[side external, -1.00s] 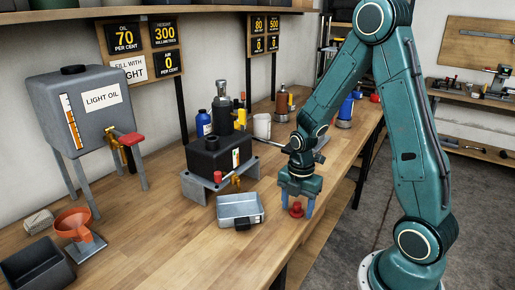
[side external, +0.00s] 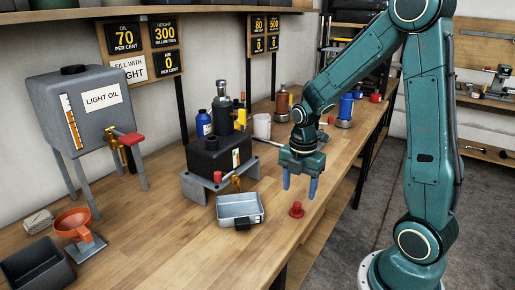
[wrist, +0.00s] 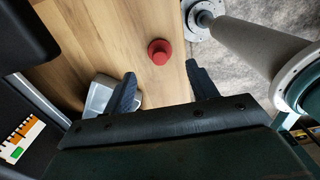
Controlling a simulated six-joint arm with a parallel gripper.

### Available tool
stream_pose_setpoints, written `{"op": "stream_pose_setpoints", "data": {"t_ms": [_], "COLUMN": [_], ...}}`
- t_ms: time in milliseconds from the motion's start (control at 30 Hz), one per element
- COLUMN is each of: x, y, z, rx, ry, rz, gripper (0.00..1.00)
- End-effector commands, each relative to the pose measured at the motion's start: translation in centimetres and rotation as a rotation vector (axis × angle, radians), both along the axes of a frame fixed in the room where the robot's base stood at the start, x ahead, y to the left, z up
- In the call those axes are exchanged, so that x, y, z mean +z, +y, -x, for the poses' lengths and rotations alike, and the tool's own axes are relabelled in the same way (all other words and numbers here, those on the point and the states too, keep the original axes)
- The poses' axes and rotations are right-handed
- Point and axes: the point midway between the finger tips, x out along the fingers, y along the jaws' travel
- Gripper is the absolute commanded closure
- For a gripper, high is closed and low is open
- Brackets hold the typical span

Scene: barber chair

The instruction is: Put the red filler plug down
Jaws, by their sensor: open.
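The red filler plug (side external: 296,210) stands on the wooden bench, right of the metal tray and near the front edge. It also shows in the wrist view (wrist: 159,51), beyond and between my fingertips. My gripper (side external: 300,189) is open and empty, with its blue fingers above the bench and clear of the plug. In the wrist view my two fingers (wrist: 160,72) are spread wide with nothing between them.
The small metal tray (side external: 240,222) sits just left of the plug. Behind it a black tank (side external: 205,158) stands on a grey stand. An orange funnel (side external: 73,224) and a black bin (side external: 38,265) are at the left. The bench in front of the tray is clear.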

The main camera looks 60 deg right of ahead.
Motion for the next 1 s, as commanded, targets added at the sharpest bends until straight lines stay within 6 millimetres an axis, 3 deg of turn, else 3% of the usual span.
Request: {"op": "stream_pose_setpoints", "data": {"t_ms": [200,400,1000], "x": [3.4,5.1,5.7], "y": [0.0,0.0,0.0], "z": [-0.1,0.0,0.0], "rx": [0.000,0.000,0.000], "ry": [-0.005,-0.001,0.000], "rz": [0.002,0.000,0.000], "gripper": [0.42,0.42,0.42]}}
